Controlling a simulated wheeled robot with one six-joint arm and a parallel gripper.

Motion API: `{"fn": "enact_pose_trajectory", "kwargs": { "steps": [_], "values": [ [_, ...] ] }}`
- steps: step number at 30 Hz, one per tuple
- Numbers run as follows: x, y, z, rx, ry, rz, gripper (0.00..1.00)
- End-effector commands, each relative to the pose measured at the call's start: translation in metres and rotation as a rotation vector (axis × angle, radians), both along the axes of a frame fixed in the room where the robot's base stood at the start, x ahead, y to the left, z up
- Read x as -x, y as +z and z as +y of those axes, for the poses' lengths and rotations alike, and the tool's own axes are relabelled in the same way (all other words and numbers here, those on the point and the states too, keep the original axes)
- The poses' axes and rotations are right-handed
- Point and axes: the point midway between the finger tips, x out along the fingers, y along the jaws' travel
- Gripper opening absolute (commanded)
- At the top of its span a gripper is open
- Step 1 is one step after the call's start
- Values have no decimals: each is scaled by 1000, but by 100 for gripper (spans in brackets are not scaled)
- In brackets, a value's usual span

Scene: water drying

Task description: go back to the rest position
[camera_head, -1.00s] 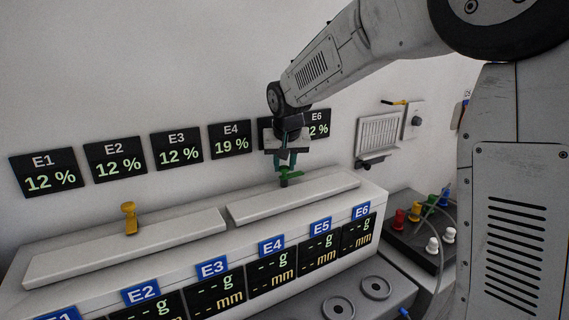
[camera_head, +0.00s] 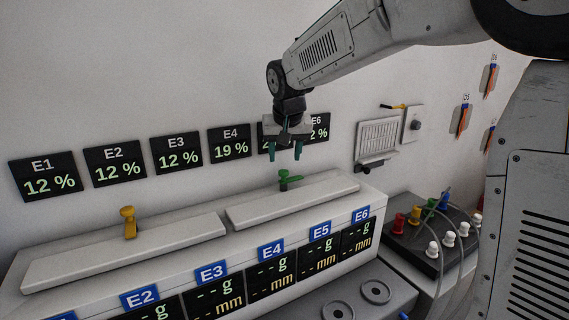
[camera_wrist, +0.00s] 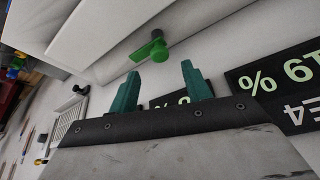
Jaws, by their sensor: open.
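My gripper (camera_head: 286,153) is open and empty, with its teal fingers apart, above the right lid of the white cabinet. The fingers also show in the wrist view (camera_wrist: 160,92). The green handle also shows in the wrist view (camera_wrist: 154,47), beyond the fingertips.
Dark displays (camera_head: 115,161) line the wall behind; my gripper partly covers the E5 one. A wall panel (camera_head: 377,138) is at the right. A dark box with coloured plugs (camera_head: 428,228) stands right of the cabinet. Free air lies above the lids.

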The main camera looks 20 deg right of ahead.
Motion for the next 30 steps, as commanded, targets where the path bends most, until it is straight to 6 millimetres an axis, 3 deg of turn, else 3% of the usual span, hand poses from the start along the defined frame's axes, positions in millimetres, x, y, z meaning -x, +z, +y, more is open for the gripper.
{"fn": "enact_pose_trajectory", "kwargs": {
  "steps": [6, 22, 26, 30],
  "values": [
    [8, 20, 1, 0, 0, 0, 48],
    [11, 20, 1, 10, 23, 15, 48],
    [39, -5, 0, 27, 67, 113, 48],
    [108, -19, -9, 33, 122, 221, 48]
  ]
}}
